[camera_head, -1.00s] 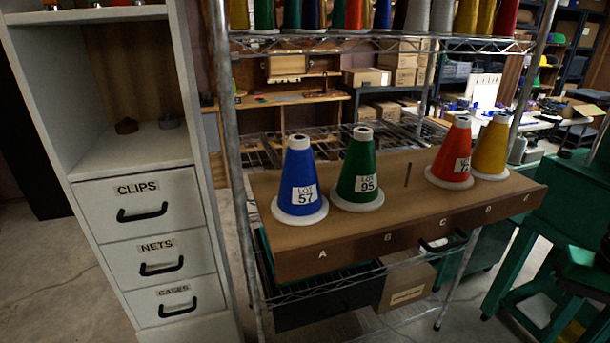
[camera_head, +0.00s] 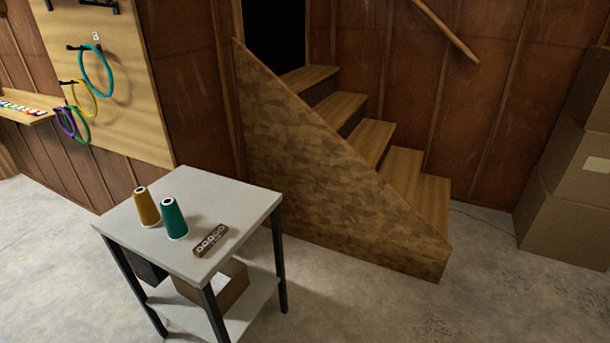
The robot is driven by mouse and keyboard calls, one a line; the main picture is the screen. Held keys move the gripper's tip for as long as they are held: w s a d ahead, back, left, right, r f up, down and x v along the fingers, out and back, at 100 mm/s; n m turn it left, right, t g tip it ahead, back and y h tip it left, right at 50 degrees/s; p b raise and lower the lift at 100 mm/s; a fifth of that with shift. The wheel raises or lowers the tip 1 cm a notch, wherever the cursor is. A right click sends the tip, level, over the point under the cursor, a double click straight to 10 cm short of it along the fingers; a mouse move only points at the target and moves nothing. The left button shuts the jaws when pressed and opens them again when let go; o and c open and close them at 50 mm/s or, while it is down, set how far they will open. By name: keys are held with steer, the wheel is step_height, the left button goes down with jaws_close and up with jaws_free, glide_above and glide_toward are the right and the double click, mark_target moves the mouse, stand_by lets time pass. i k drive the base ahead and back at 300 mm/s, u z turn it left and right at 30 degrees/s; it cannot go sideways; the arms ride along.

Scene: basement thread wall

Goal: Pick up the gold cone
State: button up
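A gold cone (camera_head: 146,206) stands upright at the left part of a small grey-topped table (camera_head: 222,187). A teal-green cone (camera_head: 173,218) stands upright just to its right and a little nearer. The two are close together, and I cannot tell if their bases touch. My gripper is not in view.
A small brown block with light round marks (camera_head: 210,240) lies on the table, right of the cones. Wooden stairs (camera_head: 372,140) rise behind it. Stacked cardboard boxes (camera_head: 569,205) stand at right. Coloured hoops (camera_head: 97,72) hang on a board at upper left. Concrete floor (camera_head: 400,310) lies clear at front.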

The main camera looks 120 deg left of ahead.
mark_target(150, 215)
steer(key=u, duration=1.6)
steer(key=i, duration=0.1)
steer(key=u, duration=2.85)
steer(key=k, duration=0.5)
steer(key=u, duration=0.25)
steer(key=i, duration=0.45)
steer(key=z, duration=0.15)
